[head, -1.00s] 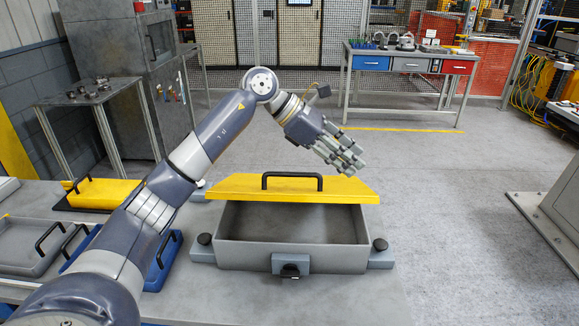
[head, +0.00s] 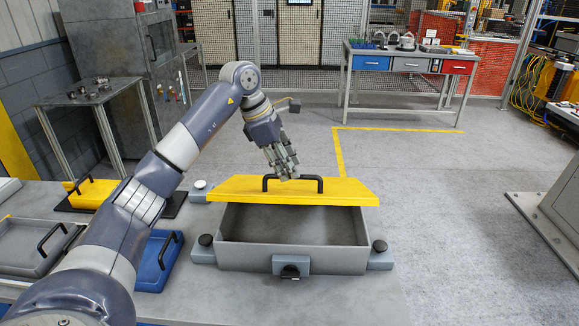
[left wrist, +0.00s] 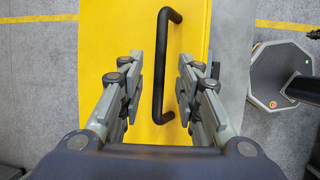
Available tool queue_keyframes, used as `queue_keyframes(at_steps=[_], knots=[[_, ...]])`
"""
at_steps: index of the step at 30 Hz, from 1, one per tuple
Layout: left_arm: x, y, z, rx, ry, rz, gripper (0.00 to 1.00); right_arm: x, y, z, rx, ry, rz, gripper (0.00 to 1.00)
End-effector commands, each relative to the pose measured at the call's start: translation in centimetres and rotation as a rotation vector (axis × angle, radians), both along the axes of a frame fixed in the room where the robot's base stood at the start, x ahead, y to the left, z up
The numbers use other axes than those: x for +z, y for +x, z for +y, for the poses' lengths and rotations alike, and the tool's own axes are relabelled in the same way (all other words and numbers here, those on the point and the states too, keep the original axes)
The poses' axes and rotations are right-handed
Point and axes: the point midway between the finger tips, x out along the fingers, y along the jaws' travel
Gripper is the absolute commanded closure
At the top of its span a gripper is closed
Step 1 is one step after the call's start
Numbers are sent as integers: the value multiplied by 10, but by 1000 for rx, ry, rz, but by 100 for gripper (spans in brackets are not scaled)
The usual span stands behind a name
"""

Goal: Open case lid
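The grey case (head: 292,258) sits on the table with its front side open to view. Its yellow lid (head: 345,192) stands raised over the back of the case and bears a black handle (head: 318,186); the handle also shows in the left wrist view (left wrist: 159,75). My left gripper (head: 285,176) is at the handle's top bar in the head view. In the left wrist view my left gripper (left wrist: 157,75) is open, with one finger on each side of the handle and gaps between. Contact with the handle cannot be told. My right gripper is not in view.
A grey tray (head: 30,248), a blue tray (head: 158,262) and another yellow lid (head: 95,192) lie to the left. The table (head: 345,300) is clear in front of the case.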

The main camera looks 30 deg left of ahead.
Motion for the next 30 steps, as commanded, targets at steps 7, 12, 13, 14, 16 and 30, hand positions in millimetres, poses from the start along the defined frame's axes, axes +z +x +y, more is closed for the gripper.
queue_keyframes(at_steps=[7,12,13,14,16,30], knots=[[-16,5,-5,0,-1,-1,69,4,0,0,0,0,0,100],[-17,6,-5,1,-1,-1,69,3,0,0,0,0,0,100],[-17,6,-5,1,-1,-1,69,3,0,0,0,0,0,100],[-17,6,-5,1,-1,-1,69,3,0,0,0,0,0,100],[-17,6,-5,1,-1,-1,80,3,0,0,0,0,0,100],[-9,9,-12,-1,-1,-2,100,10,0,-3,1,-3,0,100]])
